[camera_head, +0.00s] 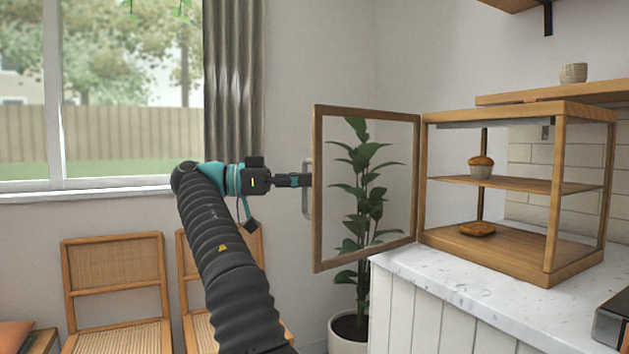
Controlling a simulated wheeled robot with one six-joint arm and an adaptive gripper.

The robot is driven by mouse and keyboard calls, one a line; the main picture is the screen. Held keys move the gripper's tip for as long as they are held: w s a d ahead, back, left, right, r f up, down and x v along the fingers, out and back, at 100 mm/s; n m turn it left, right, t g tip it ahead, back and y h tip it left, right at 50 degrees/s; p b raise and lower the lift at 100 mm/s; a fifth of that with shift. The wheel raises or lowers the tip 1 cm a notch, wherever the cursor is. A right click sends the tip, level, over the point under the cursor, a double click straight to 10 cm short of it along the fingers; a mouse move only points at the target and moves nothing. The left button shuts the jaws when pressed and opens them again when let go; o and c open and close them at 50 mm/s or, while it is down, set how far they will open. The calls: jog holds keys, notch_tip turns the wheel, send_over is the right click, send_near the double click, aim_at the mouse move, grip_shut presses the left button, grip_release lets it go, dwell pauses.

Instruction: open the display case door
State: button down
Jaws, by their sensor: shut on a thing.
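The display case (548,240) is a wooden frame with shelves, standing on the marble counter at the right. Its glass door (317,235) has a wooden frame and stands swung wide open to the left of the case, past the counter's edge. A pale vertical handle (307,200) is on the door's free edge. My gripper (306,181) reaches from the left and is shut on the handle. The exact finger contact is small and partly hidden.
A muffin (481,167) sits on the case's middle shelf and a pastry (477,229) on its floor. The marble counter (450,284) lies below. A potted plant (348,330) stands behind the door. Two cane chairs (112,237) stand at the left. A dark appliance (612,322) is at the lower right.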

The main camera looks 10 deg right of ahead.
dwell(0.4)
jog(key=c, duration=1.2)
grip_release()
